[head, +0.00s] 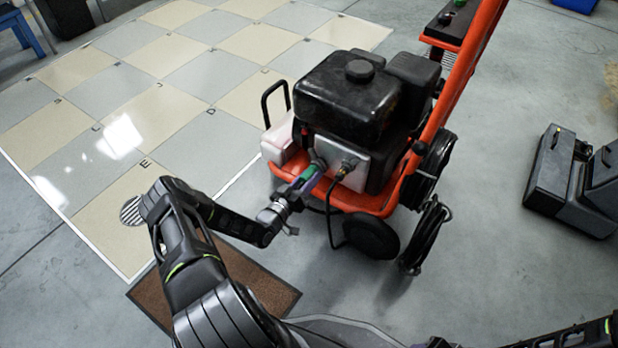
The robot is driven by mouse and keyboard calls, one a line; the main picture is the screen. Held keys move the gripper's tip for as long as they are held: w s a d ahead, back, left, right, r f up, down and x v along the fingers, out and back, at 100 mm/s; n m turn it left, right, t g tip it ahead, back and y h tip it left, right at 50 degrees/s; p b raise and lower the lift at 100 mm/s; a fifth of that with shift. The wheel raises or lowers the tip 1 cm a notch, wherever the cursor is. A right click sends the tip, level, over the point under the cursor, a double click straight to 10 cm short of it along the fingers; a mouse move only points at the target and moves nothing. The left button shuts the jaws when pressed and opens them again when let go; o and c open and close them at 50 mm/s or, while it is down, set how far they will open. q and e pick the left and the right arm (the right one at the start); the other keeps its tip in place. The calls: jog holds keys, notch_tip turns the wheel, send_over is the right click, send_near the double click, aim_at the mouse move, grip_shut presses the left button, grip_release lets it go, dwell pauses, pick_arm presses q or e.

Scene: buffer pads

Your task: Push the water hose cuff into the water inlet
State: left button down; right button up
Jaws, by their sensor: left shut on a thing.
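The pressure washer (350,105) has a black engine and tank on an orange frame and stands right of centre. On its near side is a grey metal block (347,168) with fittings. The water inlet seems to be the small dark fitting (318,163) at its left.
A dark hose (329,215) loops below the block beside a black wheel (371,236). A brown mat (268,287) lies under my left arm. Checkered floor tiles (150,100) spread at left. A black case (552,172) lies at right, with bare floor between.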

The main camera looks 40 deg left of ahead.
pick_arm(q)
jog(key=shift+w+b, duration=0.3)
jog(key=shift+b, duration=0.05)
dwell(0.7)
jog(key=c, duration=0.8)
grip_release()
jog(key=shift+s, duration=0.1)
jog(key=s+p, duration=0.2)
jog(key=s, duration=0.4)
jog(key=shift+s+r, duration=0.1)
jog(key=shift+s, duration=0.15)
jog(key=shift+s+p, duration=0.3)
jog(key=shift+s, duration=0.3)
